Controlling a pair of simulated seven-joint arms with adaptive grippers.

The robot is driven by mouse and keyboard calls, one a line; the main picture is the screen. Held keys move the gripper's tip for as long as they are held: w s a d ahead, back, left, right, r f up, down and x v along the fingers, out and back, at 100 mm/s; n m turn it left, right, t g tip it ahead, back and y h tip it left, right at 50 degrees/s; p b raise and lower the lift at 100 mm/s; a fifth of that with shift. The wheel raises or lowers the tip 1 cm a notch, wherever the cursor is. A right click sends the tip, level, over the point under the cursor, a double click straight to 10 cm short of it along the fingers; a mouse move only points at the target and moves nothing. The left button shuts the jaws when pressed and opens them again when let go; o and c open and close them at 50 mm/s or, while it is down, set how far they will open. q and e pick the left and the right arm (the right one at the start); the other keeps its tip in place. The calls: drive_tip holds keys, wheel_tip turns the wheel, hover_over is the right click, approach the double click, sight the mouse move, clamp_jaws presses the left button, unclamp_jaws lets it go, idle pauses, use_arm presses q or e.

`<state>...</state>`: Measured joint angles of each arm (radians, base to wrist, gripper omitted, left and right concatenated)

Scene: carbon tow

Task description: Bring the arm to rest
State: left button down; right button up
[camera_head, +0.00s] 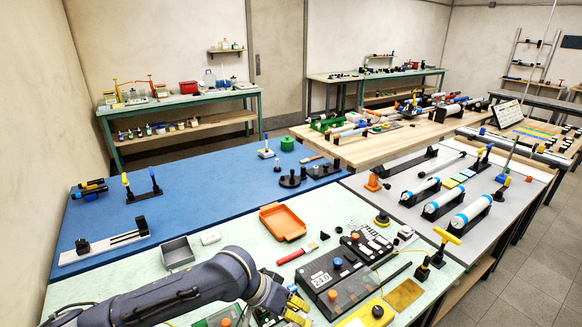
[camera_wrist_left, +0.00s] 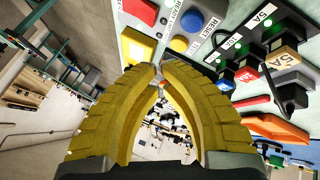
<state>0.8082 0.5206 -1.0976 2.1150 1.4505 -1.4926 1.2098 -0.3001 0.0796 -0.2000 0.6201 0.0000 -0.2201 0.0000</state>
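My left arm (camera_head: 200,285) comes in from the lower left over the pale green bench. Its gripper, with yellow fingers (camera_head: 296,304), is low at the bottom edge, beside a dark control box (camera_head: 318,278). In the left wrist view the two ribbed yellow fingers (camera_wrist_left: 158,72) curve together and meet at their tips, with nothing visible held between them. Past the tips are a blue button (camera_wrist_left: 192,20), a yellow button (camera_wrist_left: 180,44) and a yellow block (camera_wrist_left: 138,46). My right gripper is not in view.
An orange tray (camera_head: 282,222), a grey bin (camera_head: 177,252) and a red-handled tool (camera_head: 297,254) lie on the bench near the arm. A blue mat (camera_head: 190,190) behind has much free room. White cylinders in black cradles (camera_head: 443,205) stand to the right.

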use_arm(q)
drive_tip(key=shift+r, duration=0.1)
drive_tip(key=shift+f, duration=0.45)
drive_tip(key=shift+r, duration=0.15)
